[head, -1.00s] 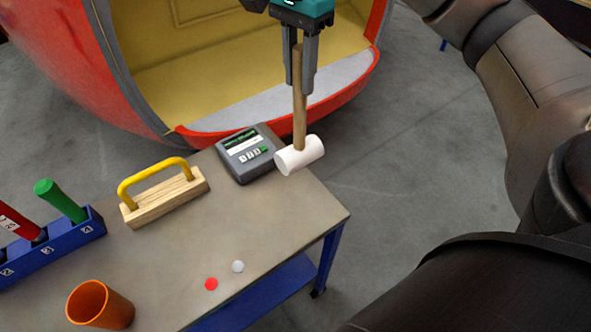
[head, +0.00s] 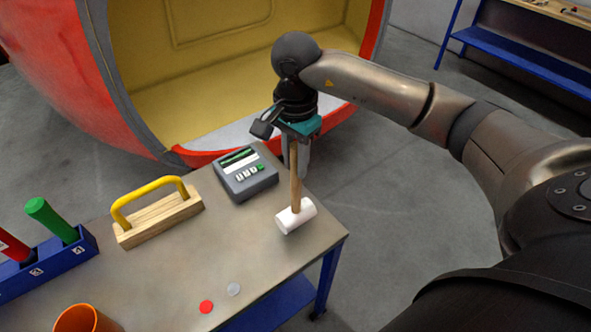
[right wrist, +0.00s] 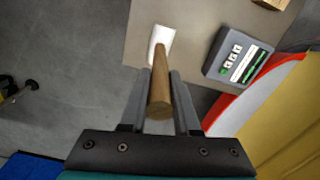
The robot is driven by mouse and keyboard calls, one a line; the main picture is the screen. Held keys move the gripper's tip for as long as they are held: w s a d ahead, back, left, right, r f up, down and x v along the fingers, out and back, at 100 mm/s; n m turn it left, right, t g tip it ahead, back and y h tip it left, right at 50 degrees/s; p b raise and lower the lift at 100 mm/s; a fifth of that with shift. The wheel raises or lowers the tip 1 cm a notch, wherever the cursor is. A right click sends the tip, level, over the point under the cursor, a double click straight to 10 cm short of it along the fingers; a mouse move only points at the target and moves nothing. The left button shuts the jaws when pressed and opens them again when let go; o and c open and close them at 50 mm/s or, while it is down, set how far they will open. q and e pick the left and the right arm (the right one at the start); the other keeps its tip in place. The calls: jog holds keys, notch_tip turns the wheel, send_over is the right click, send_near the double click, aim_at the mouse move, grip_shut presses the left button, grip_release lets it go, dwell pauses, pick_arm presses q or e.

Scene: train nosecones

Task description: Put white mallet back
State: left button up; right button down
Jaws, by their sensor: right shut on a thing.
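The white mallet (head: 296,216) hangs head down from my right gripper (head: 296,155), near the right end of the table. Its wooden handle (right wrist: 160,90) is between the two fingers in the right wrist view, and the gripper is shut on it. The white head (right wrist: 162,42) is at the far end of the handle in that view. In the head view the head appears at or just above the tabletop; I cannot tell whether it touches. My left gripper is not in view.
A grey device with a screen (head: 244,172) is left of the mallet. A wooden block with a yellow handle (head: 158,213), a blue rack (head: 60,266) with red and green handles, and an orange cup (head: 88,320) stand farther left. Red (head: 206,307) and white (head: 234,289) discs lie in front.

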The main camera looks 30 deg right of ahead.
aim_at(295, 173)
jog(key=shift+f, duration=1.55)
jog(key=shift+f, duration=0.1)
jog(key=c, duration=0.6)
grip_release()
jog(key=shift+c, duration=0.2)
notch_tip(295, 173, up, 12)
jog(key=shift+r+b, duration=0.2)
jog(key=shift+b, duration=0.15)
